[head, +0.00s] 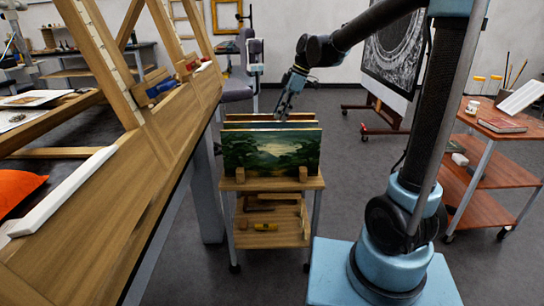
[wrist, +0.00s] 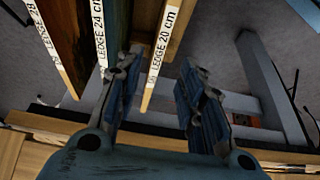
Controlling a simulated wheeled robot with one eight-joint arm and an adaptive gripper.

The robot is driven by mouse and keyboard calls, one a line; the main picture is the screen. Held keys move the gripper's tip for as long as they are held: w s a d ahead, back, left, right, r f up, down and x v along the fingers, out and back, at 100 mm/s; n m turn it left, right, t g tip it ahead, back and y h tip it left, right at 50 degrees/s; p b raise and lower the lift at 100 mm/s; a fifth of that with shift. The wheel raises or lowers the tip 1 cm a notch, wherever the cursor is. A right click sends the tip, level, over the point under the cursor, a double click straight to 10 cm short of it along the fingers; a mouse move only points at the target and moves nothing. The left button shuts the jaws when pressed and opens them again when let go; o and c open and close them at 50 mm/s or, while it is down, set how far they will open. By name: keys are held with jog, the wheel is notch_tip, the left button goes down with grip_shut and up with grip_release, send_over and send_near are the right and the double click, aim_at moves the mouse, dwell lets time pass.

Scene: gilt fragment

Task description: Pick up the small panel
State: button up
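Several panels stand upright in a rack on a small wooden cart. The front one, a green landscape painting (head: 270,152), hides most of those behind it. In the wrist view their edges carry labels; the panel edge marked 20 cm (wrist: 162,42) has the smallest number. Beside it is the edge marked 24 cm (wrist: 100,35), and farther left one marked 28 (wrist: 45,40). My gripper (wrist: 160,80) is open and empty. The 20 cm edge shows between its fingers, closer to the left finger; its depth is unclear. In the head view my gripper (head: 283,108) hangs over the rear panels.
The cart (head: 240,184) has a lower shelf with a yellow tool (head: 266,227). A large wooden frame (head: 110,200) stands close on the left. An easel with a dark picture (head: 397,45) is behind, and a reddish trolley (head: 490,175) stands at right. Grey floor is open between them.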

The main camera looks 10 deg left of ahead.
aim_at(274, 130)
jog(key=x, duration=0.8)
jog(key=shift+f, duration=0.1)
jog(key=shift+a+x, duration=0.15)
jog(key=shift+x, duration=1.2)
jog(key=shift+a+x, duration=0.1)
jog(key=shift+x, duration=1.2)
jog(key=shift+w, duration=0.15)
grip_shut()
